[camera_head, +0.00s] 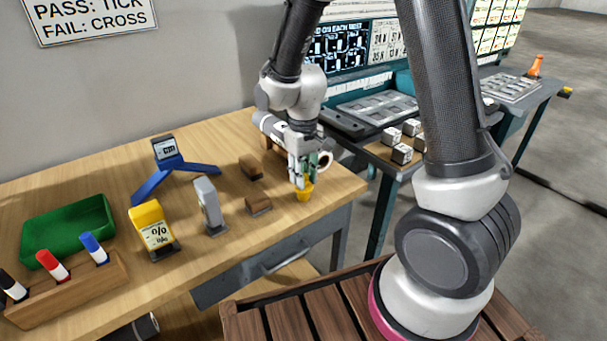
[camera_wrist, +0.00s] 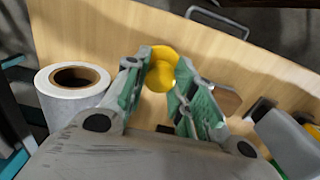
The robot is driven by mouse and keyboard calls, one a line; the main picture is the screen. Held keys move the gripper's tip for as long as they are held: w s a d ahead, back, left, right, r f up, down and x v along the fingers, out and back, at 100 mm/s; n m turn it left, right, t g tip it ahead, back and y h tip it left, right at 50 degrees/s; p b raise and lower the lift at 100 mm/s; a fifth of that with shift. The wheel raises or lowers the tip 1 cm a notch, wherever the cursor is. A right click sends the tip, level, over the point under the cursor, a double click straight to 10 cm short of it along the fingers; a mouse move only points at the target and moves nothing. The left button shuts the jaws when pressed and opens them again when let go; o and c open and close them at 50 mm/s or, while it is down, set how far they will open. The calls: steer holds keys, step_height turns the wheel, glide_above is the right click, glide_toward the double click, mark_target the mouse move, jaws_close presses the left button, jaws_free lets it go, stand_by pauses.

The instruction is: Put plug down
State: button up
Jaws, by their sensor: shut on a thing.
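The yellow plug (camera_head: 303,194) is at the tips of my gripper (camera_head: 302,180), near the front right part of the wooden table (camera_head: 345,187). In the wrist view the plug (camera_wrist: 161,78) sits between the two green-padded fingers of my gripper (camera_wrist: 164,66), which are shut on it. The plug is at or just above the table top; I cannot tell whether it touches. Its upper part is partly hidden by the fingers in the head view.
A grey-white roll (camera_wrist: 72,100) stands beside the gripper. Brown blocks (camera_head: 258,206), a grey device (camera_head: 209,205) and a yellow meter (camera_head: 153,230) stand to the left. A green tray (camera_head: 68,228) and a marker rack (camera_head: 70,290) are farther left. The table's front edge is close.

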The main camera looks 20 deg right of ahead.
steer(key=o, duration=0.8)
step_height(320, 180, up, 12)
steer(key=s+d+r+m+t, duration=0.1)
steer(key=s+d+r, duration=0.2)
steer(key=s+d, duration=0.2)
steer(key=s+d+r+m+t, duration=0.1)
steer(key=s+d+r, duration=0.3)
steer(key=s, duration=0.3)
steer(key=s+d+r+m+t, duration=0.1)
steer(key=s+d+r+t, duration=0.1)
steer(key=s+d+r, duration=0.2)
steer(key=shift+s+d+r+m, duration=0.1)
steer(key=shift+s+d, duration=0.2)
steer(key=shift+s, duration=0.2)
steer(key=shift+s+d+m, duration=0.1)
steer(key=shift+s+d, duration=0.25)
steer(key=shift+s, duration=0.2)
steer(key=shift+s+d+r+m, duration=0.1)
steer(key=shift+s+d, duration=0.2)
steer(key=shift+s, duration=0.2)
